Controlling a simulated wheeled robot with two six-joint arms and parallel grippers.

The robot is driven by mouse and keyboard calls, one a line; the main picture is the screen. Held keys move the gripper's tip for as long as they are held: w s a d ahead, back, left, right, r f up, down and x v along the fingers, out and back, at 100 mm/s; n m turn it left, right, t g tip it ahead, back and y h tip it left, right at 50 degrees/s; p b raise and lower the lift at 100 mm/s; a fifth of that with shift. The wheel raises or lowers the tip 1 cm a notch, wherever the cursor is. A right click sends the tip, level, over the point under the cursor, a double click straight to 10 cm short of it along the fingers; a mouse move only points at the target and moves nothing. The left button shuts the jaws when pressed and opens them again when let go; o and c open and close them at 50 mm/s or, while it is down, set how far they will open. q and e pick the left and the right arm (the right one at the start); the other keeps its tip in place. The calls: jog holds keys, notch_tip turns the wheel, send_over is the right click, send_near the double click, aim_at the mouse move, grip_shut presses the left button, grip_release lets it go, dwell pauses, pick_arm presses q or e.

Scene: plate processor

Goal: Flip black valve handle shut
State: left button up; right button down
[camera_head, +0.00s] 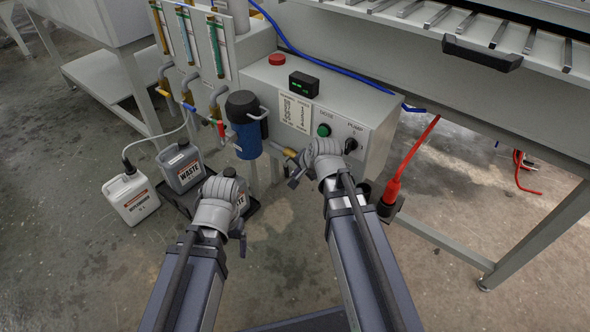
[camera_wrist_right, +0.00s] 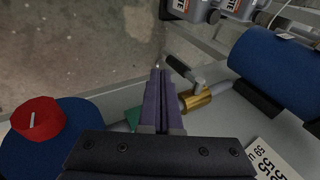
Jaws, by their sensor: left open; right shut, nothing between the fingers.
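The valve is a brass body (camera_wrist_right: 197,98) on a pipe, with a black lever handle (camera_wrist_right: 181,69) sticking out at an angle from its stem. In the head view the brass valve (camera_head: 290,152) shows below the control box, and its handle is hard to make out. My right gripper (camera_wrist_right: 158,76) is shut and empty, its fingertips close beside the handle's free end. I cannot tell whether they touch. In the head view the right gripper (camera_head: 294,180) is just below the valve.
A blue filter housing (camera_head: 246,126) stands left of the valve. The control box (camera_head: 345,115) with a green button is above it. A waste jug (camera_head: 181,166) and a white jug (camera_head: 131,196) stand on the left.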

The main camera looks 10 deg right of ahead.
pick_arm(q)
notch_tip(320, 180, up, 2)
jog(key=shift+r+p, duration=0.25)
jog(key=shift+p, duration=0.45)
pick_arm(e)
jog(key=v, duration=0.3)
